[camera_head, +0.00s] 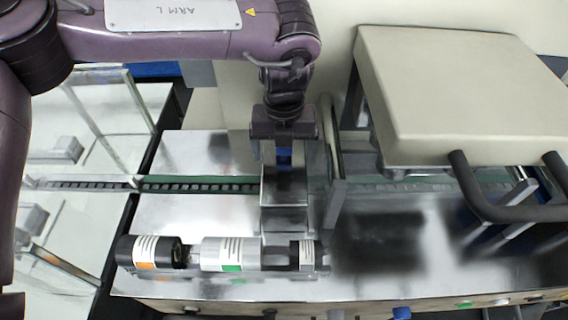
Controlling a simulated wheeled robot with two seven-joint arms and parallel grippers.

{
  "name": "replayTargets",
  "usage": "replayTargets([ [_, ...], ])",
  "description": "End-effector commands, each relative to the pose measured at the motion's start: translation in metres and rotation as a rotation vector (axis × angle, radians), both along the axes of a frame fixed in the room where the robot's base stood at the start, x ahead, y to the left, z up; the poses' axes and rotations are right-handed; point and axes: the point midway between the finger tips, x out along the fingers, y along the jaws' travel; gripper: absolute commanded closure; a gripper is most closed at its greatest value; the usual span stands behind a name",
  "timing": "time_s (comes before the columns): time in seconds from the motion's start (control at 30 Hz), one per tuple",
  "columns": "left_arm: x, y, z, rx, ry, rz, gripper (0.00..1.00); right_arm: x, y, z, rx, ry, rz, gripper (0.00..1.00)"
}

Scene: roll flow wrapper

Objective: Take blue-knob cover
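My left gripper (284,155) points down over the middle of the wrapper machine, at the top of a narrow shiny metal cover (284,188). The gripper hides part of the cover's far end. My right gripper is not in view.
Black and white rolls with orange and green labels (230,253) lie along the machine's front. A cream hood (455,90) with a dark handle (500,205) stands at right. A conveyor chain (200,185) runs left. Coloured buttons line the front edge, including a blue one (402,313).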

Motion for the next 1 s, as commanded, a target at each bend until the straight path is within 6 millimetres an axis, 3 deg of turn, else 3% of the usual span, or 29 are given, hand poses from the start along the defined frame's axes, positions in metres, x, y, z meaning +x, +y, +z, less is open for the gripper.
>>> replayTargets([
  [0.07, 0.0, 0.0, 0.0, 0.0, 0.0, 0.0, 0.22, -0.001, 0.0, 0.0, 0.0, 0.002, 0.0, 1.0],
  [0.53, 0.0, 0.0, 0.001, 0.0, -0.001, 0.001, 0.84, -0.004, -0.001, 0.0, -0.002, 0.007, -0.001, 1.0],
  [0.87, 0.001, -0.001, 0.004, -0.002, -0.003, 0.001, 0.84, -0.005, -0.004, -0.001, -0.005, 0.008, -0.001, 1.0],
  [1.0, 0.001, -0.001, 0.015, -0.002, -0.003, 0.001, 0.84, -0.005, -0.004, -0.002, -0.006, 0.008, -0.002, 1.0],
])
